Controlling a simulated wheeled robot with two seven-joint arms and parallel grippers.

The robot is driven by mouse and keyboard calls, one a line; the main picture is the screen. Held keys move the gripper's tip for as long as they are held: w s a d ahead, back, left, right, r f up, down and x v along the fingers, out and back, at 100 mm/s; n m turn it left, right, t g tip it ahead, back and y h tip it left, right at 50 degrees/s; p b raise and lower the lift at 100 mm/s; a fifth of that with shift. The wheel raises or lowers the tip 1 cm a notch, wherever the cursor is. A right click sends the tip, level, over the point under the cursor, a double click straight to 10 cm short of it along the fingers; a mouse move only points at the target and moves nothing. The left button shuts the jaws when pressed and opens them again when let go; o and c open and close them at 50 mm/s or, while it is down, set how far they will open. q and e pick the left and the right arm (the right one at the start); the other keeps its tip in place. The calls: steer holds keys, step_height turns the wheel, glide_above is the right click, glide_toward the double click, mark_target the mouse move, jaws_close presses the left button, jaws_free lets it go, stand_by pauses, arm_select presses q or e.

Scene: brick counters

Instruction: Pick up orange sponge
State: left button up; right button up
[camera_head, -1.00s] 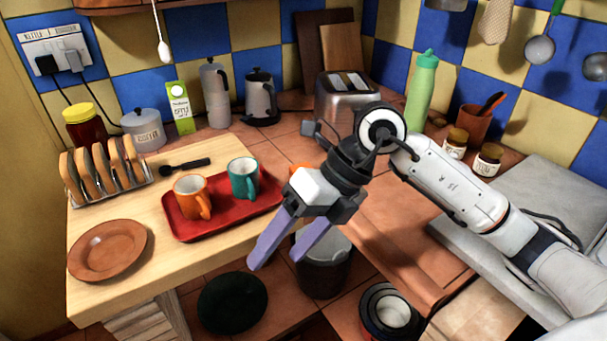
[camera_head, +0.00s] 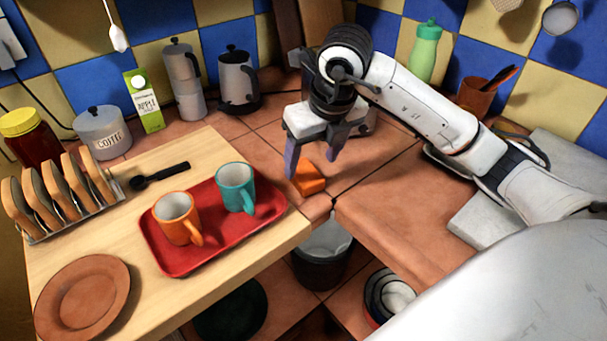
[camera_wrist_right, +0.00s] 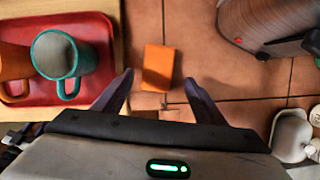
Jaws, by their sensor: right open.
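The orange sponge (camera_head: 309,178) lies on the tiled counter, just right of the wooden board. My right gripper (camera_head: 311,165) is open above it, fingers pointing down. In the right wrist view the sponge (camera_wrist_right: 159,67) lies flat between the lines of the two open fingers and a little ahead of the fingertips (camera_wrist_right: 158,80). Nothing is held. My left gripper is not in view.
A red tray (camera_head: 185,258) with an orange mug (camera_head: 176,218) and a teal mug (camera_head: 235,187) stands left of the sponge. The toaster (camera_wrist_right: 262,25) is close on the right in the wrist view. A bin (camera_head: 321,262) stands below the counter edge.

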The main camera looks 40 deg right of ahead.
mark_target(306, 172)
steer(key=x, duration=0.5)
steer(key=shift+w+a, duration=0.15)
steer(key=shift+a, duration=0.05)
steer(key=shift+r, duration=0.1)
steer(key=c, duration=1.1)
steer(key=shift+r, duration=5.05)
